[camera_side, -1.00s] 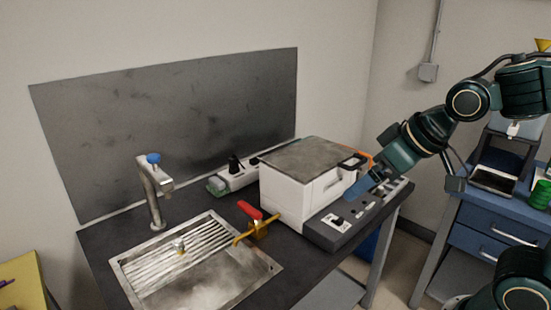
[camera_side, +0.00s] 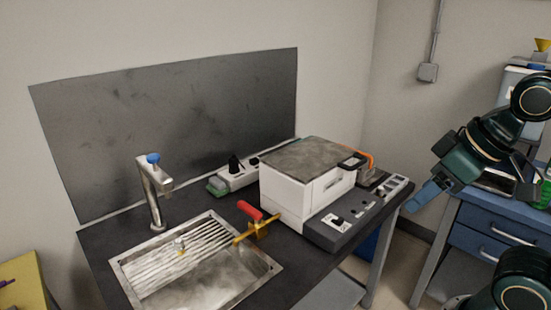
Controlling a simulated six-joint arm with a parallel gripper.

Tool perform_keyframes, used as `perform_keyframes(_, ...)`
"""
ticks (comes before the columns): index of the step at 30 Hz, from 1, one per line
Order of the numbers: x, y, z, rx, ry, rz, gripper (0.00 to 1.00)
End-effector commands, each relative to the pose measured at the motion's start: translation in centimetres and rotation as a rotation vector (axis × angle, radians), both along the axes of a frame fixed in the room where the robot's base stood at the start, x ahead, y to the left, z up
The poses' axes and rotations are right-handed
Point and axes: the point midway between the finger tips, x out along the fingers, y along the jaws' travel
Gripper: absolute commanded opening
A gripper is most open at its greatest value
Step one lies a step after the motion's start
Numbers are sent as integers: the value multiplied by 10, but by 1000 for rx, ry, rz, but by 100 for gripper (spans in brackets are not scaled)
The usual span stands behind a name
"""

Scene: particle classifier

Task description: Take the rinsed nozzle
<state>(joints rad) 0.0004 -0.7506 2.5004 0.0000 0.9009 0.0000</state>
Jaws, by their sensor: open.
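The nozzle (camera_side: 181,245) appears as a small metal piece with a yellowish part on the ribbed drain area of the sink (camera_side: 262,270), at the left. My gripper (camera_side: 413,205) has blue fingers and is at the right, past the right edge of the dark bench. It is far from the nozzle and nothing shows in it. The gap between its fingers is hard to make out at this angle.
A tap (camera_side: 151,195) with a blue knob stands behind the sink. A red-handled yellow valve (camera_side: 254,222) is at the sink's right. The white classifier machine (camera_side: 283,197) stands between the sink and my gripper. A blue cabinet (camera_side: 478,235) is at the right.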

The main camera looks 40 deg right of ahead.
Motion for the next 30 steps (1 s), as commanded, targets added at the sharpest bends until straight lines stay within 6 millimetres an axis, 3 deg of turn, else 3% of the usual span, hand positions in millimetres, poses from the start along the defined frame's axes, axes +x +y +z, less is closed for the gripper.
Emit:
perform_keyframes(11, 2, 0, 1, -1, 0, 3, 52)
perform_keyframes(17, 16, 4, 8, -5, 3, 35, 52)
perform_keyframes(23, 52, 13, 22, -13, 7, 110, 52)
perform_keyframes(30, 110, 28, 34, -23, 8, 227, 52)
